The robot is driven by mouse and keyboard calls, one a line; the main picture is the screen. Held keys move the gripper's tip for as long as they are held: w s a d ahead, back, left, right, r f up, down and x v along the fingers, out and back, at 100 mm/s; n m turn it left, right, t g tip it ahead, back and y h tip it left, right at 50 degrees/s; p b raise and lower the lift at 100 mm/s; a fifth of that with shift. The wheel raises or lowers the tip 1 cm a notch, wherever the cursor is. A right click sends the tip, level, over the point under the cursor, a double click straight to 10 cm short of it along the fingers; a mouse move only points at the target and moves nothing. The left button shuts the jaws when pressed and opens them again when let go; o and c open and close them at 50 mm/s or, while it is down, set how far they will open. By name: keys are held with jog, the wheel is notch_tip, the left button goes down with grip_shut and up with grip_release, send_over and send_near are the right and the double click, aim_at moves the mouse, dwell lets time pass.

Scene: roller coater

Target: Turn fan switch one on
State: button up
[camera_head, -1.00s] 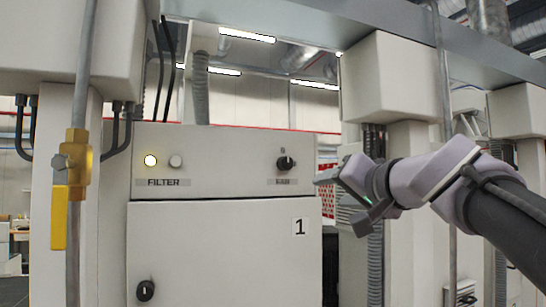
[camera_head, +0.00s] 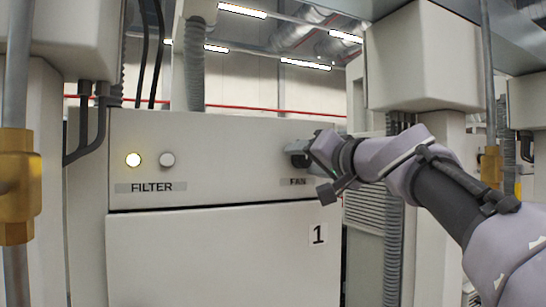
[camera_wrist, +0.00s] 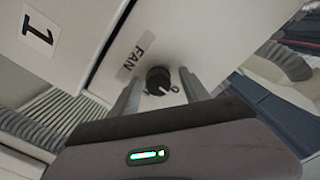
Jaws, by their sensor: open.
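The fan switch is a black rotary knob (camera_wrist: 158,80) with a light pointer, beside the FAN label (camera_wrist: 136,59) in the wrist view. My gripper (camera_wrist: 160,84) is open, with one finger on each side of the knob. I cannot tell whether the fingers touch it. In the head view my gripper (camera_head: 296,152) is at the right end of the cabinet's upper panel (camera_head: 225,150) and hides the knob. The FAN label (camera_head: 298,181) shows just below the gripper. The lower door carries the number 1 (camera_head: 318,234).
A lit yellow lamp (camera_head: 133,160) and a grey button (camera_head: 167,160) sit above the FILTER label (camera_head: 152,188) on the panel's left. A brass valve (camera_head: 18,185) on a vertical pipe stands at the far left. Corrugated hoses (camera_head: 393,240) and posts stand right of the cabinet.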

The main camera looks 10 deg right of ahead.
jog(key=shift+w+d+f, duration=0.1)
jog(key=shift+w+d, duration=0.05)
jog(key=shift+w, duration=0.1)
jog(key=shift+s+d, duration=0.1)
jog(key=shift+s, duration=0.1)
jog(key=shift+c, duration=0.2)
jog(key=shift+s, duration=0.2)
jog(key=c, duration=0.3)
grip_shut()
